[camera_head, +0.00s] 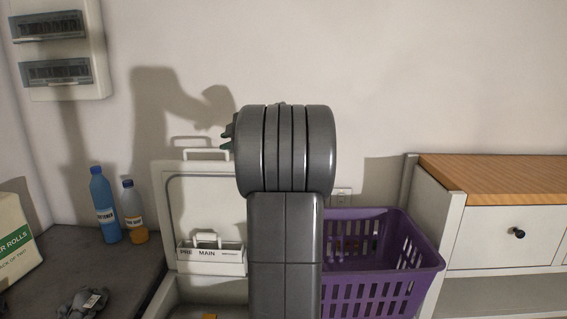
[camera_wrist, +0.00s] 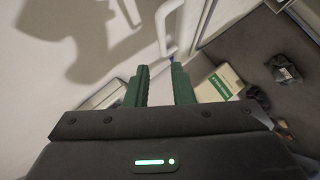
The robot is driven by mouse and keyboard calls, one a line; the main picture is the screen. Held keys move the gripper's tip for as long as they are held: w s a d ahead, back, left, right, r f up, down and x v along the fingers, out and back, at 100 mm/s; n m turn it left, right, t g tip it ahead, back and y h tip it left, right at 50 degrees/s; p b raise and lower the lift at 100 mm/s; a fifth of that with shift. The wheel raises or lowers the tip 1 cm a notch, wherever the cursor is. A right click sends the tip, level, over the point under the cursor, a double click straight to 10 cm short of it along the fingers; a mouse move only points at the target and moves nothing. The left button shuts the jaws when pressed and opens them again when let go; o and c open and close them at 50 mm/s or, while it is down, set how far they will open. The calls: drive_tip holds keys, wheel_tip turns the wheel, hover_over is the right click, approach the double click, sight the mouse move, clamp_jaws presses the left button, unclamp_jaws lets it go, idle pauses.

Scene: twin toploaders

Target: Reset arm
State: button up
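My arm rises in the middle of the head view. It hides most of my gripper; only a small dark and green bit shows at its left edge. In the wrist view my gripper (camera_wrist: 160,86) has its two green fingers apart with nothing between them. A white handle (camera_wrist: 168,28) shows beyond the fingertips; I cannot tell how far off it is. In the head view the white toploader's lid (camera_head: 205,180) stands raised, with a handle (camera_head: 206,153) at its top. A drawer (camera_head: 211,262) marked "PRE" and "MAIN" sits below it, partly beside my arm.
A purple basket (camera_head: 376,255) stands right of my arm, beside a white cabinet (camera_head: 500,235) with a wooden top. A blue bottle (camera_head: 103,203), an orange-based bottle (camera_head: 133,212), a white-green box (camera_head: 14,240) and a grey cloth (camera_head: 82,303) are on the dark left surface.

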sight(205, 151)
drive_tip(key=p+x, duration=0.2)
drive_tip(key=x, duration=1.2)
drive_tip(key=shift+a+f, duration=0.1)
drive_tip(key=shift+f, duration=0.05)
drive_tip(key=shift+s, duration=0.85)
drive_tip(key=shift+w, duration=0.15)
